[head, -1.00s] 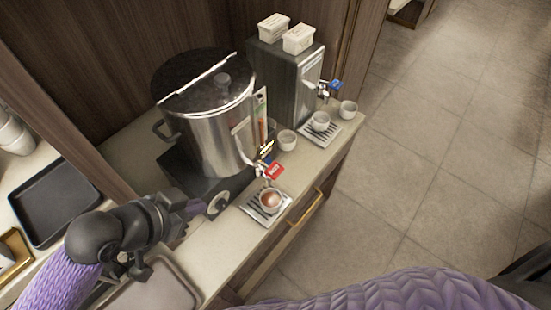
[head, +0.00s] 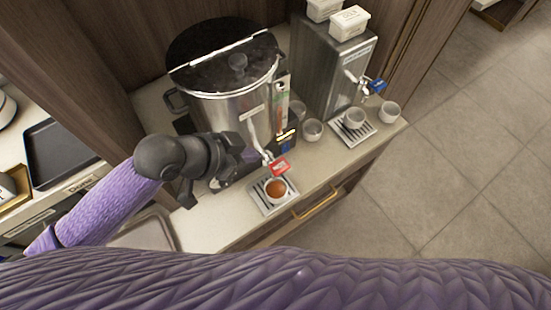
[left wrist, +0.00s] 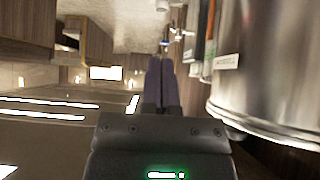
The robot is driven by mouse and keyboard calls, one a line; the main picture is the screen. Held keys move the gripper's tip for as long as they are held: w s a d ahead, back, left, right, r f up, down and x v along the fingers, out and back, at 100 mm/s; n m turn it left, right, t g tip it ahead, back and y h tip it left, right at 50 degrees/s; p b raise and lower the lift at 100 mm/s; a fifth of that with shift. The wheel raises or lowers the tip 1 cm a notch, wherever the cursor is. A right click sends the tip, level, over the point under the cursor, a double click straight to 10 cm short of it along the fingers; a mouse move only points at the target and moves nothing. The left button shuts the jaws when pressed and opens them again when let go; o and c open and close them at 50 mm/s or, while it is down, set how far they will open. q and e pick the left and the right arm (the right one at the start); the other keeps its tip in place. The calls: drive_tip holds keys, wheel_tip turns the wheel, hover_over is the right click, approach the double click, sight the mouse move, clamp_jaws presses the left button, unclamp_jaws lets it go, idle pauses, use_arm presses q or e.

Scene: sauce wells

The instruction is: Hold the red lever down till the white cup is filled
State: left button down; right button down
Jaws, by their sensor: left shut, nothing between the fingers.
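The white cup (head: 276,199) stands upright on a slatted drip tray (head: 259,203) under the tap of the large steel urn (head: 222,108). Brown liquid shows inside the cup; its exact level is hard to judge. The red lever (head: 279,166) sits on the urn's tap, just above the cup. My left gripper (head: 250,155) is shut and empty, beside the urn's lower front and a little left of the lever, seemingly apart from it. In the left wrist view its closed fingers (left wrist: 160,68) have the urn wall (left wrist: 268,75) on their right. My right gripper is not in view.
Other cups (head: 312,131) (head: 389,113) stand nearby. White tubs (head: 349,22) sit on top. A black tray (head: 58,153) lies at left.

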use_arm(q)
hover_over(283, 163)
drive_tip(key=s+a, duration=0.2)
drive_tip(key=f, duration=0.5)
drive_tip(key=shift+w+a+f, duration=0.1)
drive_tip(key=shift+w+f, duration=0.1)
drive_tip(key=f, duration=0.3)
drive_tip(key=shift+w+d+f+b, duration=0.15)
drive_tip(key=shift+d+f+b, duration=0.05)
drive_tip(key=shift+f+b, duration=0.2)
drive_tip(key=shift+f, duration=0.35)
